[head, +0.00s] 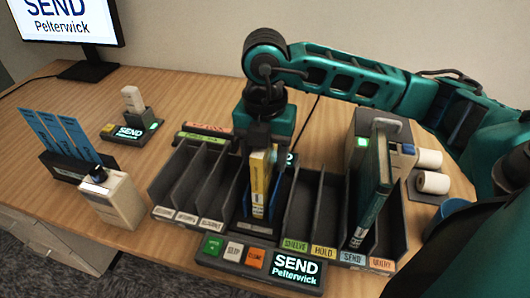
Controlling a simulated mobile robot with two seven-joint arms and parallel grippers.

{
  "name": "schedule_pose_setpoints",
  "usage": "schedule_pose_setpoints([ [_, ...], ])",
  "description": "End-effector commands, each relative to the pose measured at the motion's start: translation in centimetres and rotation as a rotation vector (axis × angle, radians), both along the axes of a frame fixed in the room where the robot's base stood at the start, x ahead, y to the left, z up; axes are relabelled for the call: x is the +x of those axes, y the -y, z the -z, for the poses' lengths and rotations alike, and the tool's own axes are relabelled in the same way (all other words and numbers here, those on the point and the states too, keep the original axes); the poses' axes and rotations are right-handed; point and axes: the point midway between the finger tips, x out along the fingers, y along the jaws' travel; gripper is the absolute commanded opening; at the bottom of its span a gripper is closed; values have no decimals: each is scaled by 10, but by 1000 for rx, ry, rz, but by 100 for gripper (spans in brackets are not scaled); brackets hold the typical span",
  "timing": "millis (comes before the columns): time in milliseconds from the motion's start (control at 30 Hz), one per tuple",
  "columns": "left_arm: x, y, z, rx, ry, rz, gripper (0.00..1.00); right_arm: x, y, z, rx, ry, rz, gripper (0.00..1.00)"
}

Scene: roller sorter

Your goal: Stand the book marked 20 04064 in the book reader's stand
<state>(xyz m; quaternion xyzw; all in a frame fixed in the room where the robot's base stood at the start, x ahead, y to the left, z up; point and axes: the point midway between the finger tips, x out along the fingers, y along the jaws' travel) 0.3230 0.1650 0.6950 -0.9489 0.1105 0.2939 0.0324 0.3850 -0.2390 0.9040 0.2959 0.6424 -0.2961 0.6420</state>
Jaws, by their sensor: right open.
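A yellow book (259,182) stands upright in the narrow dark stand (236,222) in the middle of the slotted rack. Its marking is too small to read. My right gripper (262,146) is open, pointing down at the book's top edge from above; I cannot tell whether the fingers still touch it. A dark teal book (374,190) stands in the slots on the right. My left gripper is not in view.
A button panel with a display (297,267) reading "SEND Pelterwick" lies in front; the monitor (68,20) shows the same. A white label device (114,200), blue cards (64,138) and a scanner (132,100) stand left. Paper rolls (432,182) lie right.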

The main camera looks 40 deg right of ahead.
Motion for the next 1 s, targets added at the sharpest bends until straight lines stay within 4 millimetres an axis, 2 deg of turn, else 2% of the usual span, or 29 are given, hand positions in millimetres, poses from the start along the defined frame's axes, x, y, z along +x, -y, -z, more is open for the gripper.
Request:
schedule_pose_setpoints([
  [67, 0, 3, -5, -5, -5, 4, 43, 1, 0, -8, 0, 4, 0, 58],
  [200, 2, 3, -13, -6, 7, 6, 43, 1, 0, -39, 2, 7, -2, 58],
  [400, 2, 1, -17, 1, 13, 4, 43, 1, 0, -86, 2, 7, -2, 58],
  [533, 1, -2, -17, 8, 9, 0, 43, 1, 0, -111, 0, 5, 0, 58],
  [700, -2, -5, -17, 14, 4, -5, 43, 0, 0, -126, 0, 3, 0, 58],
  [1000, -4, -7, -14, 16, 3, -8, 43, 0, 0, -129, 0, 0, 0, 58],
])
